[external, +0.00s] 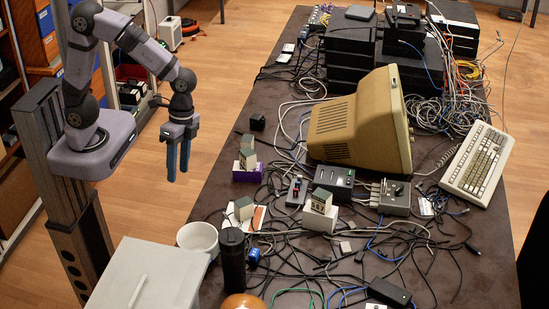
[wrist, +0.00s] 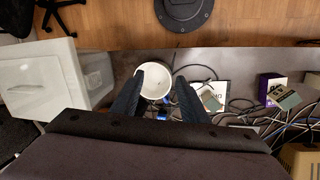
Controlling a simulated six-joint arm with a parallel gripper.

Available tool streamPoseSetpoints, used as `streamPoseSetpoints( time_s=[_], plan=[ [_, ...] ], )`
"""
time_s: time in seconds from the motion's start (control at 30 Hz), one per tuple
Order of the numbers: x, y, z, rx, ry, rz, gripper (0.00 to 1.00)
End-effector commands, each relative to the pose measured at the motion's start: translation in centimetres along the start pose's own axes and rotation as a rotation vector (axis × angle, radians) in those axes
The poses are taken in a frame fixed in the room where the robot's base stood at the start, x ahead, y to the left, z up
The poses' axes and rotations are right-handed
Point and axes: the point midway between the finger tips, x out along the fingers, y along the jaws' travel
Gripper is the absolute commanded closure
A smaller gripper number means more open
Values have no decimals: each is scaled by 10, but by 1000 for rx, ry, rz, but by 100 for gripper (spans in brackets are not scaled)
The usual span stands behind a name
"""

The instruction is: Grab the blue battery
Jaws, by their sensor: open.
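A small blue object (external: 253,256), which looks like the blue battery, lies on the dark table at the near left, just right of a black cylinder (external: 232,262). In the wrist view a small blue patch (wrist: 162,115) shows low between my fingers, partly hidden; it is probably the same object. My gripper (external: 177,173) is open and empty. It hangs fingers down, high near the table's left edge, apart from the blue object and farther back. Its open fingers also show in the wrist view (wrist: 159,80).
A white bucket (external: 198,238) and a white lidded bin (external: 145,280) stand left of the cylinder. An orange round object (external: 243,301) is in front. Cables, small boxed devices (external: 320,212) and a beige monitor (external: 355,125) crowd the table (external: 215,185) to the right.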

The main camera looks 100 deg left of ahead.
Motion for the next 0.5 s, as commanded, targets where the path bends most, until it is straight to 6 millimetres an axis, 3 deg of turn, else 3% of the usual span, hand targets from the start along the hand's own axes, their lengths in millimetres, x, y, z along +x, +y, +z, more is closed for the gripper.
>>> streamPoseSetpoints(
  time_s=[0.03,0.27,0.5],
  plan=[
    [15,-4,-16,32,-3,36,59],
    [65,-17,-89,272,41,250,59],
    [117,-40,-162,594,214,466,59]
  ],
)
